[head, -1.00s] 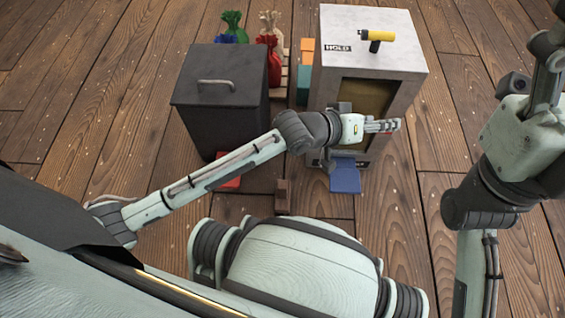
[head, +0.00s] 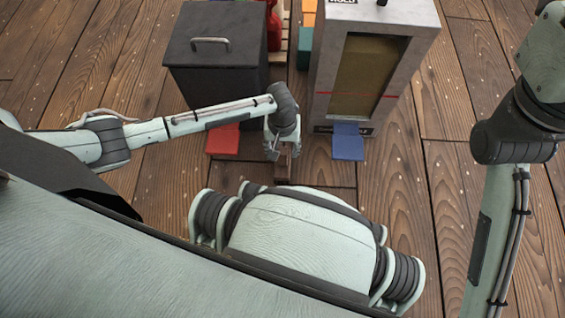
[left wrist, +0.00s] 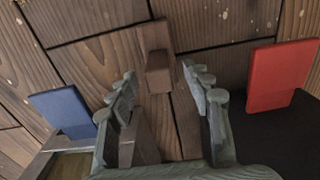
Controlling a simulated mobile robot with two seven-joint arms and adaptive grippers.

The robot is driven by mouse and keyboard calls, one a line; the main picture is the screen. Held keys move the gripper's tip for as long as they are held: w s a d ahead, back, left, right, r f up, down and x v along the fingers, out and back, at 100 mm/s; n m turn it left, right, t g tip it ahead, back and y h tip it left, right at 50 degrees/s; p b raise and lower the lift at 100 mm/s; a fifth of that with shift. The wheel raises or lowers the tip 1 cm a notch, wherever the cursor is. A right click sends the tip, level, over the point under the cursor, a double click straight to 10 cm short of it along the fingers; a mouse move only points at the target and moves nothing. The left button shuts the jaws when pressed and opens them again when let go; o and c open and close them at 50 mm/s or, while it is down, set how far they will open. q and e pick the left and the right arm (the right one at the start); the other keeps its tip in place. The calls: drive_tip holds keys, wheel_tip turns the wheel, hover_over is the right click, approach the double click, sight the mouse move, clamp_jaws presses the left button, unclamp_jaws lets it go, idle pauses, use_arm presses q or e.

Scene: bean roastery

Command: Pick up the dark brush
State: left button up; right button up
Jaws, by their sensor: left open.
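The dark brush appears to be the brown object (left wrist: 159,70) on the floor in the left wrist view, with a blocky part between the fingertips and another brown piece lower down. In the head view a small part of it (head: 283,170) shows beside and below the gripper, in front of the gap between two cabinets. My left gripper (head: 274,150) points down over it. In the left wrist view its fingers (left wrist: 161,88) are apart, one on each side of the brown block, with visible gaps. My right gripper is outside both views.
A black lidded bin (head: 215,75) with a red pedal (left wrist: 278,75) stands left of the gripper. A grey cabinet (head: 413,45) with a blue pedal (head: 348,142) stands to the right. Open plank floor (head: 410,210) lies to the right front.

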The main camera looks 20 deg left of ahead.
use_arm(q)
drive_tip(key=shift+f, duration=0.45)
clamp_jaws()
